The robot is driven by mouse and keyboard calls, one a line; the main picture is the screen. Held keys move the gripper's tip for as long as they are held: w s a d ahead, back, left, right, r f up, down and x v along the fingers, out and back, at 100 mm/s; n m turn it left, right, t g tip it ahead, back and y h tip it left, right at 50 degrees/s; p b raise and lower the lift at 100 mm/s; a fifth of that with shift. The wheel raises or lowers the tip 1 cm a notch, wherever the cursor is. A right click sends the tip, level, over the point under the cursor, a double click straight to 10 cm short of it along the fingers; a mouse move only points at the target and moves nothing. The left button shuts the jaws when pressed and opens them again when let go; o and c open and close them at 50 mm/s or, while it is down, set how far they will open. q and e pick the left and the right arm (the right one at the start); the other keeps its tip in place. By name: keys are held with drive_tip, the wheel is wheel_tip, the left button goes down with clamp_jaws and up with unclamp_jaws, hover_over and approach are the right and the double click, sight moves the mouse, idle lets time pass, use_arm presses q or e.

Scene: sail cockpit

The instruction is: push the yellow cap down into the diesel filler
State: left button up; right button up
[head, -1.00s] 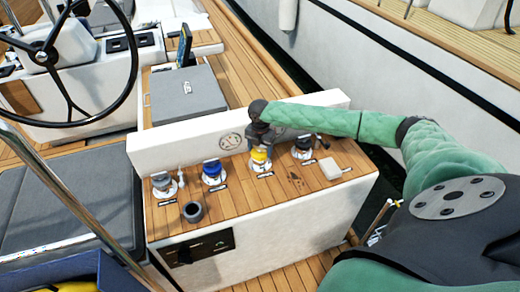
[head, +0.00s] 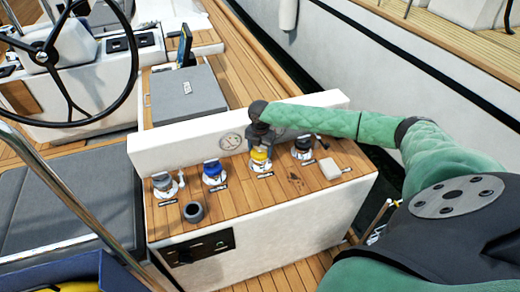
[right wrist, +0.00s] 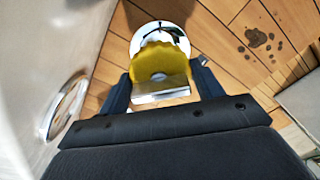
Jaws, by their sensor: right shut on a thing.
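The yellow cap (head: 259,155) is at the diesel filler (head: 261,165), a round metal fitting in the teak top. In the right wrist view the yellow cap (right wrist: 158,62) lies between the fingers of my right gripper (right wrist: 160,92), with a metal tab toward me. My right gripper (head: 260,143) is shut on the cap from above. The white and metal filler rim (right wrist: 176,38) shows just beyond the cap. The cap hides most of the opening, so I cannot tell how deep it sits. My left gripper is not in view.
Blue (head: 213,172), grey (head: 163,183) and black (head: 302,147) caps stand on fillers in the same row. A dark cup-like ring (head: 193,212) and a pale block (head: 330,168) lie on the teak top. A white upright panel (head: 180,143) runs behind the row.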

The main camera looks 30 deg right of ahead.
idle(0.3)
drive_tip(key=shift+p, duration=0.35)
drive_tip(key=shift+f, duration=0.55)
idle(0.7)
drive_tip(key=o, duration=0.8)
